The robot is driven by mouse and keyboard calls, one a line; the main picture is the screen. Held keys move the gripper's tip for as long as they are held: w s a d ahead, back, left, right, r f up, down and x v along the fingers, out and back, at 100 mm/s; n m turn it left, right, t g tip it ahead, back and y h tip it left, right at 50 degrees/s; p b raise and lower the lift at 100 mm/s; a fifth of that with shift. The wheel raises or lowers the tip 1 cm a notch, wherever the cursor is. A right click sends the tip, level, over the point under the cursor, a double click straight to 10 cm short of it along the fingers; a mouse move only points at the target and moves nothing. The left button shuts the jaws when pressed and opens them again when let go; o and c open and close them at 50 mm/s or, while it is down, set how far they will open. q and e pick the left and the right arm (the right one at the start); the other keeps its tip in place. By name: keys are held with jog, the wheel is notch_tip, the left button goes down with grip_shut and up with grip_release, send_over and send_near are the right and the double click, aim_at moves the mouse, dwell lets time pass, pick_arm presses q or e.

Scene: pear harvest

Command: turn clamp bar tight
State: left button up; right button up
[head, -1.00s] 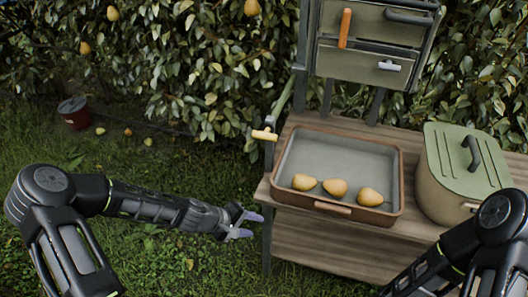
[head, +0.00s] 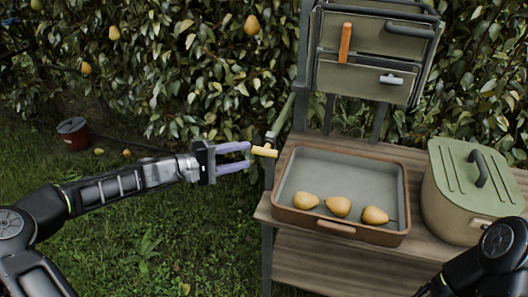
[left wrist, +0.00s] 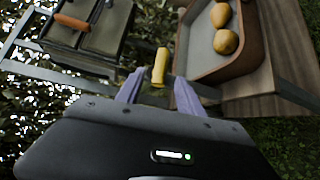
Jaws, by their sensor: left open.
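The clamp bar (head: 265,152) is a short yellow bar at the left edge of the wooden bench, on a dark clamp (head: 270,138). My left gripper (head: 250,157) is open, its two purple fingers pointing right at the bar. In the head view the fingertips reach the bar's left end. In the left wrist view the yellow bar (left wrist: 160,66) shows just past and between the open fingertips (left wrist: 155,80). I cannot tell whether they touch it. My right arm shows at the lower right, but its gripper is out of view.
A brown-rimmed tray (head: 336,227) with three pears stands on the bench, right of the clamp. A green-lidded pot (head: 470,180) stands further right. A green panel with an orange handle (head: 345,43) rises behind.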

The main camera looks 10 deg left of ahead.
aim_at(258, 153)
pick_arm(q)
jog(key=x, duration=0.7)
jog(key=shift+w+d+f, duration=0.1)
jog(key=shift+d, duration=0.1)
jog(key=shift+c, duration=0.4)
grip_shut()
